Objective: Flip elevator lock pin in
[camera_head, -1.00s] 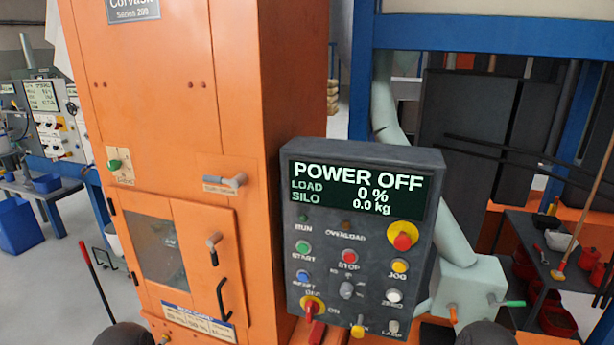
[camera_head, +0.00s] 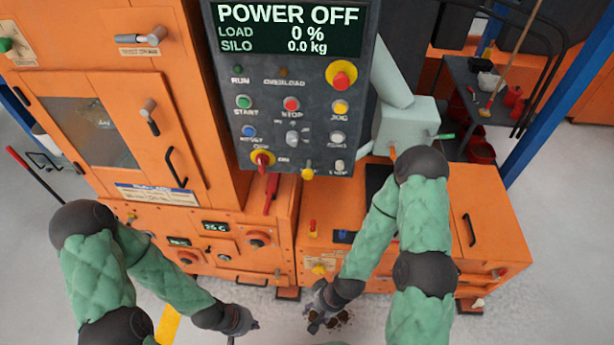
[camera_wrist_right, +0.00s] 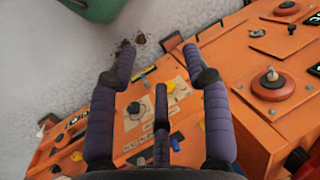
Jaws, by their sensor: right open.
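I cannot single out the elevator lock pin with certainty. A yellow knob (camera_head: 319,268) sits on a pale plate on the front of the low orange cabinet (camera_head: 480,215). In the right wrist view a yellow knob (camera_wrist_right: 134,108) on a pale plate shows between my fingers. My right gripper (camera_head: 322,312) hangs low in front of this cabinet; in the right wrist view (camera_wrist_right: 157,52) its fingers are spread, empty and apart from the knob. My left gripper (camera_head: 243,326) hangs low at the left, small and partly cut off; its jaws are unclear.
The grey control panel (camera_head: 225,110) reads POWER OFF above the cabinet. A red lever (camera_head: 271,195) hangs below it. The orange machine (camera_head: 190,60) with a windowed door stands left. A red knob (camera_wrist_right: 271,81) protrudes in the right wrist view. Dark debris lies on the floor.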

